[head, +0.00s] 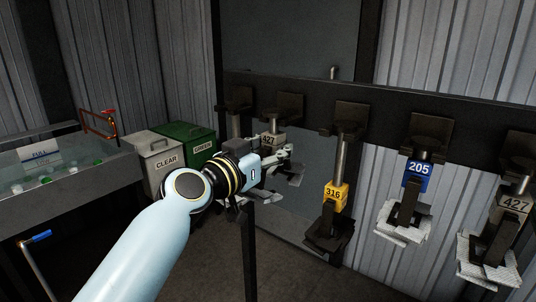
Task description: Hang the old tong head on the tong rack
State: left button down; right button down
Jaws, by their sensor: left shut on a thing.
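The tong rack (386,107) is a dark horizontal beam with several hook brackets. My left gripper (281,159) is shut at a tong head with a grey 427 tag (269,140), at the rack's left part. Its pale pads (292,176) show below and beside the fingers. The gripper hides much of this head, and I cannot tell whether the hook bears it. Hanging further right are a yellow-tagged 316 head (335,192), a blue-tagged 205 head (418,168) and another grey 427 head (514,204). My right gripper is out of view.
A grey CLEAR bin (165,163) and a green GREEN bin (201,149) stand behind my left arm. A water trough (75,190) with a FULL sign (41,156) is at the left. A dark post (248,250) stands below the gripper.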

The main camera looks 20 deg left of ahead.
pick_arm(q)
jog(key=shift+b+x, duration=0.4)
jog(key=shift+x, duration=0.8)
jog(key=shift+w+d+r, duration=0.1)
jog(key=shift+w, duration=0.1)
jog(key=shift+f+b, duration=0.4)
jog(key=shift+b, duration=0.25)
jog(key=c, duration=0.9)
grip_release()
jog(key=shift+o, duration=0.3)
jog(key=shift+f, duration=0.15)
